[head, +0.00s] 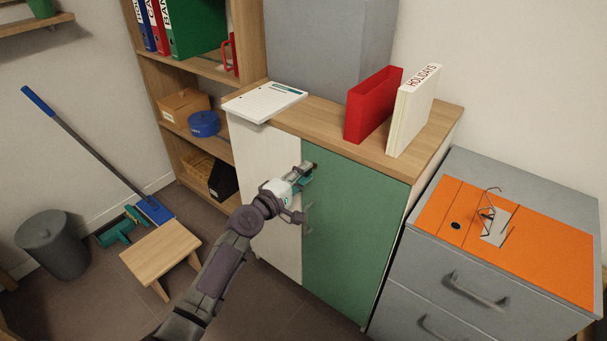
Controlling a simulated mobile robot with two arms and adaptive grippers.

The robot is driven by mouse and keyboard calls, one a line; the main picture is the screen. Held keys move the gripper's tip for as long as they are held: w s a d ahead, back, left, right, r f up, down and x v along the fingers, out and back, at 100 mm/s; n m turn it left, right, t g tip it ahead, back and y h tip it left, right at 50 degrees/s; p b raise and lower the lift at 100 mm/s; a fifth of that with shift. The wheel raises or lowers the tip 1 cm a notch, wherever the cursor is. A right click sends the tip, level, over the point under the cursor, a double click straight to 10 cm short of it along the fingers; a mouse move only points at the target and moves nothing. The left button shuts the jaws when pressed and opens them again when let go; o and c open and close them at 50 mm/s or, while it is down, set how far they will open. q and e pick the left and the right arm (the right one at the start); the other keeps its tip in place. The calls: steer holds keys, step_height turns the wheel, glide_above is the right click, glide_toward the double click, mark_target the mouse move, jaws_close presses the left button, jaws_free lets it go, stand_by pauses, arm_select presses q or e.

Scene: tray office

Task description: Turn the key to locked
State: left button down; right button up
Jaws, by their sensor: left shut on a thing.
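A cabinet with a white left door (268,195) and a green right door (352,225) stands in the middle of the head view. Both doors look closed. My left gripper (307,172) is at the upper left of the green door, close to the seam between the doors. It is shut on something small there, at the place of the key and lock. The fingers hide the key, so I cannot tell which way it is turned. A small brassy spot shows just beside the fingertips. My right gripper is not in view.
A grey drawer unit (480,285) stands close on the right. A wooden stool (161,253) and grey bin (52,246) are on the floor at left.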

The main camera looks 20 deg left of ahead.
arm_select(q)
steer(key=c, duration=0.8)
jaws_free()
steer(key=shift+c, duration=0.2)
steer(key=shift+s, duration=0.1)
steer(key=v, duration=1.1)
steer(key=shift+s+a, duration=0.15)
steer(key=shift+s, duration=0.25)
